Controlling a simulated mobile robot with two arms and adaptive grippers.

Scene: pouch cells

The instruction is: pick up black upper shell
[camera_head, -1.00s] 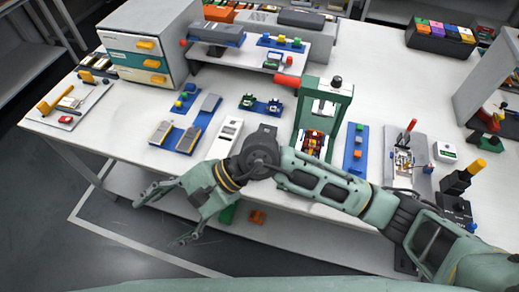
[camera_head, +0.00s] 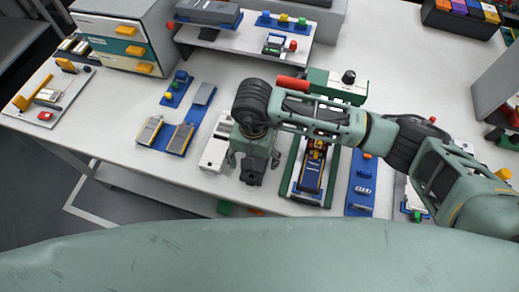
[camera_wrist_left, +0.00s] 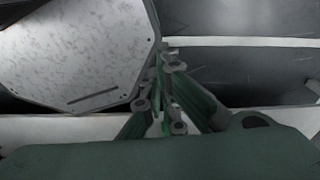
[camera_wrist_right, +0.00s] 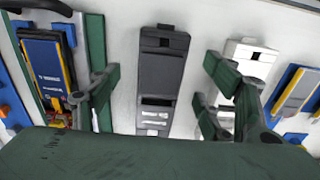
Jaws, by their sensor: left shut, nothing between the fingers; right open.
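The black upper shell (camera_wrist_right: 164,65), a long dark piece with a slot and a rectangular window, lies on the white table. In the head view its dark end (camera_head: 253,173) shows below my right gripper (camera_head: 253,157). The right gripper points down with its fingers open. In the right wrist view the shell lies between the spread fingers of this gripper (camera_wrist_right: 160,72). I cannot tell how high the fingertips are. My left gripper (camera_wrist_left: 160,60) is shut and empty in its wrist view, and outside the head view.
A white shell (camera_wrist_right: 250,62) lies beside the black one. On its other side stands a green press fixture (camera_head: 327,190) with a blue cell (camera_wrist_right: 47,65). Blue trays (camera_head: 181,140) and a drawer unit (camera_head: 128,35) are further left. The table's front edge is close.

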